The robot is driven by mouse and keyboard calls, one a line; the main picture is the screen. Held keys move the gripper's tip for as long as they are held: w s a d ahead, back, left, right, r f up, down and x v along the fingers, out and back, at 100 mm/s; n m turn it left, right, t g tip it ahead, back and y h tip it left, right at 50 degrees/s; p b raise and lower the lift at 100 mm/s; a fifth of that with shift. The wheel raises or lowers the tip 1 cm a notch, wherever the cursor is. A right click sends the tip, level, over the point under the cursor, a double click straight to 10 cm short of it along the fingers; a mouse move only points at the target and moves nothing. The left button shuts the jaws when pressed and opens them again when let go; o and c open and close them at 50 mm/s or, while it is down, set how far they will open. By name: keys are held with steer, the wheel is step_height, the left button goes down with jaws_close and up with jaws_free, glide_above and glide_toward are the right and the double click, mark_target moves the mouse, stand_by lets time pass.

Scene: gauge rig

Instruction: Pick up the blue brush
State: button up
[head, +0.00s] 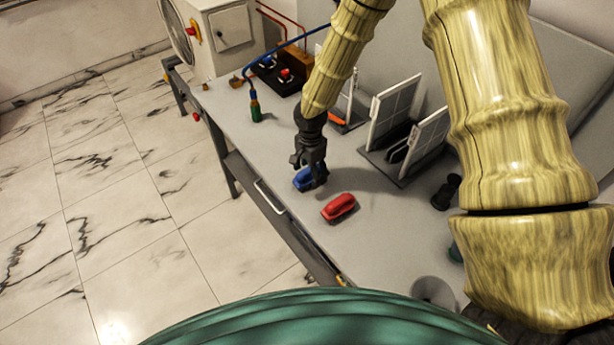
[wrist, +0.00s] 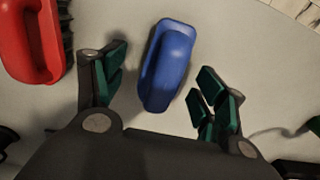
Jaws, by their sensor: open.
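The blue brush (head: 304,180) lies on the grey bench top near its front edge, close to the red brush. In the wrist view the blue brush (wrist: 167,65) shows from above, slightly tilted, with its near end between my open fingers. My gripper (head: 311,172) is over the blue brush in the head view and partly hides it. In the wrist view my gripper (wrist: 160,88) is open, with green pads on both sides of the brush and visible gaps. I cannot tell the exact height above the bench.
A red brush (head: 340,207) lies just right of the blue one; it also shows in the wrist view (wrist: 32,38). White framed panels (head: 395,105) stand behind. A green bottle-like item (head: 255,106) stands farther left. The bench (head: 235,135) is clear between them.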

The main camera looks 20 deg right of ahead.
steer(key=shift+w+d+f, duration=0.1)
steer(key=shift+f, duration=0.05)
steer(key=c, duration=1.2)
steer(key=shift+r+b, duration=1.7)
steer(key=shift+r, duration=3.35)
steer(key=o, duration=0.5)
steer(key=c, duration=0.3)
